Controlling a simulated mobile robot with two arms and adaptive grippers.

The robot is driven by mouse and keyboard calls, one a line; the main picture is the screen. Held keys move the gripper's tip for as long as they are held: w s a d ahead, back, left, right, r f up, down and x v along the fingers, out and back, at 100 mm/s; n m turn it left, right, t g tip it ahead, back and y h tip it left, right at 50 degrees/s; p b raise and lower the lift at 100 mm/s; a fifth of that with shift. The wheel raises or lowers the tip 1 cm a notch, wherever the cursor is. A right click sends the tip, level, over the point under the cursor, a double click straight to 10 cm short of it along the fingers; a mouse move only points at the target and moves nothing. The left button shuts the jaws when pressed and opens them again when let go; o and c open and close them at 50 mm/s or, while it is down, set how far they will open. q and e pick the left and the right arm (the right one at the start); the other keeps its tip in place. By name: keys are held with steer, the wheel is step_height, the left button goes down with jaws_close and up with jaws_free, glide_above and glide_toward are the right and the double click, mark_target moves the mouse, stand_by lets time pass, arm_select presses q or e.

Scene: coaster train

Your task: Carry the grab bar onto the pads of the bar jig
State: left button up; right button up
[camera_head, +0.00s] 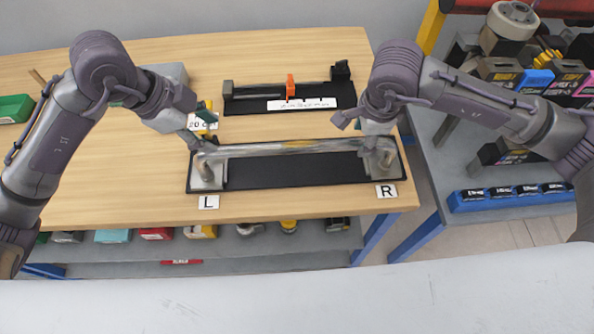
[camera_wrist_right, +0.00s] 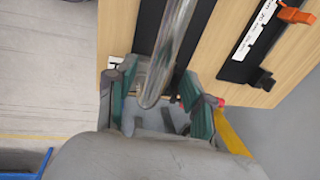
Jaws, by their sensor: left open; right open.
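The grab bar (camera_head: 290,148), a shiny metal tube, spans the black bar jig (camera_head: 290,178) lengthwise, its ends at the metal pads near the L label (camera_head: 208,202) and R label (camera_head: 386,191). Whether it fully touches the pads is hard to tell. My left gripper (camera_head: 203,132) is open, above and beside the bar's left end. My right gripper (camera_head: 364,124) is open at the right end. In the right wrist view its two fingers (camera_wrist_right: 162,100) stand apart on either side of the bar's rounded end (camera_wrist_right: 155,88), with gaps visible.
A second black fixture (camera_head: 252,104) with an orange clamp (camera_head: 291,87) lies behind the jig. A grey block stands behind my left arm. The table's left front is clear.

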step_height(320, 180, up, 7)
steer(key=s, duration=0.1)
steer(key=shift+s+r, duration=0.15)
steer(key=shift+s, duration=0.1)
steer(key=shift+s, duration=0.1)
stand_by(0.4)
